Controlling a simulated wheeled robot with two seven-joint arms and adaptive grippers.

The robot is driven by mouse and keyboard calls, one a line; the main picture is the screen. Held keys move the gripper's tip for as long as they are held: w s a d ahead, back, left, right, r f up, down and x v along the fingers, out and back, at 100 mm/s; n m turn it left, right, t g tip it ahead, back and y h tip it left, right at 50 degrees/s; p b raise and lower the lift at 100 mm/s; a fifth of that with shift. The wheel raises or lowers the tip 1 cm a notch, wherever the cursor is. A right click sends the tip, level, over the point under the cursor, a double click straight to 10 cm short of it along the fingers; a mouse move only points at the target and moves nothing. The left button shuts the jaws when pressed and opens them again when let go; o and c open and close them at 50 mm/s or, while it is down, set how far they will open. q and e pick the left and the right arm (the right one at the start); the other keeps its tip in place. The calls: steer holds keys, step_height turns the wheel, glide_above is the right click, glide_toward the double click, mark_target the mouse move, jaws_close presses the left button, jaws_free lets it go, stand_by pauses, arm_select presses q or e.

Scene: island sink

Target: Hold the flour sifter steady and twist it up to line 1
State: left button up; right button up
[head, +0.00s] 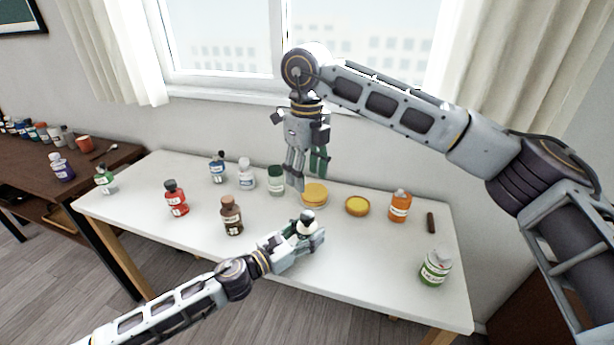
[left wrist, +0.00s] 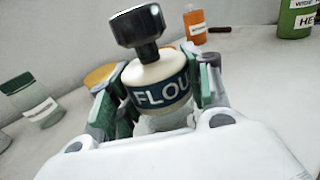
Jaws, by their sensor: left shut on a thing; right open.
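The flour sifter (left wrist: 160,88) is a cream container with a dark band lettered "FLOU" and a dark knob (left wrist: 136,25) on top. It stands roughly upright between the fingers of my left gripper (left wrist: 158,92), which is shut on it. In the head view the sifter (head: 307,218) shows small at the end of my left gripper (head: 306,236), over the front middle of the table. My right gripper (head: 305,178) is open and empty, pointing down above and behind the sifter, apart from it. Any line marks are too small to see.
The white table (head: 375,260) holds several bottles. A brown bottle (head: 232,217) stands left of the sifter. A round yellow-topped container (head: 314,193) and a shallow yellow dish (head: 357,206) stand behind. The front right is mostly clear.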

stand_by(0.4)
arm_select(q)
steer(key=o, duration=1.2)
steer(key=shift+c, duration=0.2)
steer(key=shift+a, duration=0.1)
steer(key=shift+v, duration=5.9)
step_height(320, 180, up, 9)
steer(key=p, duration=0.9)
steer(key=shift+r+p, duration=0.45)
steer(key=shift+p, duration=0.05)
